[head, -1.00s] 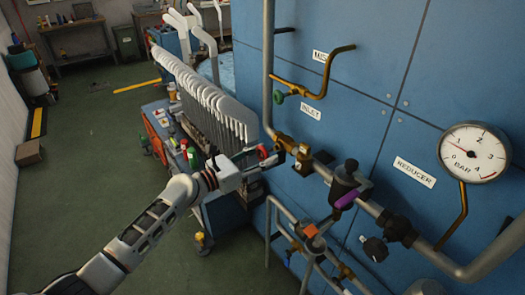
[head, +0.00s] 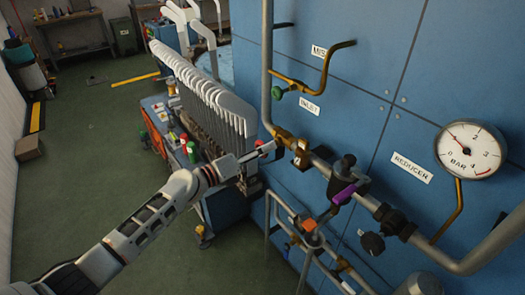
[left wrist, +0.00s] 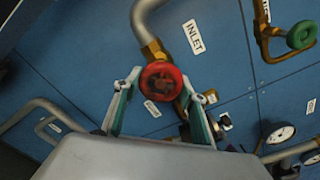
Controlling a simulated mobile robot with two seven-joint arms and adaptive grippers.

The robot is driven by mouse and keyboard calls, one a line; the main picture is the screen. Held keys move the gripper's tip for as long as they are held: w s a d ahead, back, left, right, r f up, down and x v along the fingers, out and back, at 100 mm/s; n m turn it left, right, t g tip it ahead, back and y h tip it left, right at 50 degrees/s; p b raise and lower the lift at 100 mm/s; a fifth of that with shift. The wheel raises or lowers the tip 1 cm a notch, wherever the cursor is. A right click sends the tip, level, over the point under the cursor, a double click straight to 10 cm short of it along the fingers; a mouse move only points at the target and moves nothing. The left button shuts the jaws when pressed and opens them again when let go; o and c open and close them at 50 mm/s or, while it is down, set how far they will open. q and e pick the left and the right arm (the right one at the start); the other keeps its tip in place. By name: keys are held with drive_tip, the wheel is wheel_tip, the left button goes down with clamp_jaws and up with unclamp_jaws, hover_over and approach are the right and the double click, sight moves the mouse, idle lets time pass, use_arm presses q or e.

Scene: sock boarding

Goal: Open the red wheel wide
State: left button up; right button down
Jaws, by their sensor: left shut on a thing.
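The red wheel (left wrist: 160,82) sits on a brass valve below the INLET label in the left wrist view. It lies between the two fingers of my left gripper (left wrist: 161,79), which is shut on it. In the head view my left gripper (head: 256,153) reaches the brass inlet valve (head: 283,136) from the left. There its fingers hide most of the wheel. My right gripper is not in view.
A blue panel (head: 395,60) carries the pipes, a green wheel (head: 277,92), a purple-handled valve (head: 343,193) and a pressure gauge (head: 470,150). A cart with white sock forms (head: 215,95) stands close behind my left arm. Green floor is open at left.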

use_arm(q)
drive_tip(key=shift+o, duration=0.2)
drive_tip(key=shift+n, duration=0.5)
drive_tip(key=o, duration=1.1)
drive_tip(key=shift+s+a, duration=0.1)
drive_tip(key=v, duration=1.1)
drive_tip(key=shift+s+a, duration=0.25)
drive_tip(key=shift+a, duration=0.05)
